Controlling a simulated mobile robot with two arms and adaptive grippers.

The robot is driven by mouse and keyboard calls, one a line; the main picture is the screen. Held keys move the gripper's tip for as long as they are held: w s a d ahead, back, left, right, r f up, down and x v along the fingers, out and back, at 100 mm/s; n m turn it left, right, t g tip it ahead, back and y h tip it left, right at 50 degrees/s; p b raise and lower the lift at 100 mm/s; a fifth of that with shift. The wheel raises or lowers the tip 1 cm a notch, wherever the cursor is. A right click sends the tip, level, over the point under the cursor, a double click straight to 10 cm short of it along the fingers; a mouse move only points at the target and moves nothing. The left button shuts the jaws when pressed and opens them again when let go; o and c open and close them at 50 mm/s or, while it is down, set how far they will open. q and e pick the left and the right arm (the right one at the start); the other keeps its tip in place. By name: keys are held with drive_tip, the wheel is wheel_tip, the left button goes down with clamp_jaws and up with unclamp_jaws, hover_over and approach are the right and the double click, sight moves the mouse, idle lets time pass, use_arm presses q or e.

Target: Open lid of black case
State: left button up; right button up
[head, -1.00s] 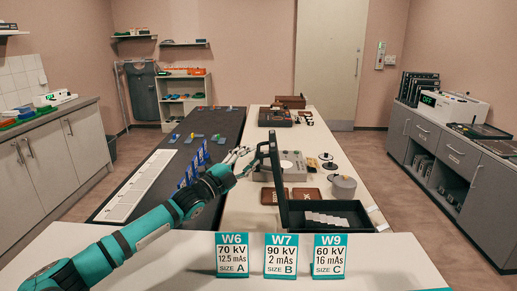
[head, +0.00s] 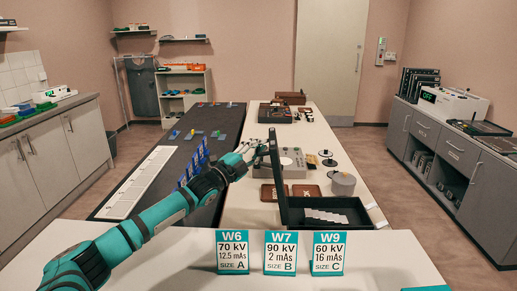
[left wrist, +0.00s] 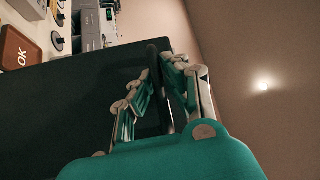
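The black case (head: 305,204) stands open on the near part of the white table, with several pale cards inside. Its lid (head: 279,183) stands about upright on the case's left side. My left gripper (head: 264,149) is at the top of the lid, beside its upper edge. In the left wrist view the dark lid (left wrist: 60,110) fills the left part. A dark handle-like bar (left wrist: 153,58) lies between my left gripper's two fingers (left wrist: 157,72), which are apart; firm contact cannot be made out. My right gripper is out of view.
Three cards, W6 (head: 232,251), W7 (head: 280,253) and W9 (head: 329,253), stand in front of the case. A grey round pot (head: 342,184) and brown trays (head: 305,190) are close behind. Blue upright pieces (head: 195,165) stand left on the dark table.

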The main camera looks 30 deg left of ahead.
sight(270, 142)
use_arm(q)
drive_tip(key=shift+f, duration=0.2)
clamp_jaws()
drive_tip(key=shift+m+g, duration=0.7)
drive_tip(key=w+d+r+p, duration=0.1)
drive_tip(key=p, duration=0.1)
drive_tip(key=d+r+p, duration=0.1)
drive_tip(key=d+p, duration=0.1)
drive_tip(key=shift+w+r+p, duration=0.1)
drive_tip(key=shift+w+p, duration=0.2)
drive_tip(key=shift+w, duration=0.05)
drive_tip(key=w+d+p, duration=0.1)
drive_tip(key=d+m+g+p, duration=0.1)
drive_tip(key=d+p, duration=0.1)
drive_tip(key=shift+w, duration=0.35)
drive_tip(key=shift+w+d+f, duration=0.15)
drive_tip(key=shift+d+f, duration=0.05)
drive_tip(key=shift+f, duration=0.1)
drive_tip(key=o, duration=0.7)
unclamp_jaws()
drive_tip(key=shift+c, duration=0.2)
drive_tip(key=shift+r, duration=0.15)
drive_tip(key=shift+a, duration=0.1)
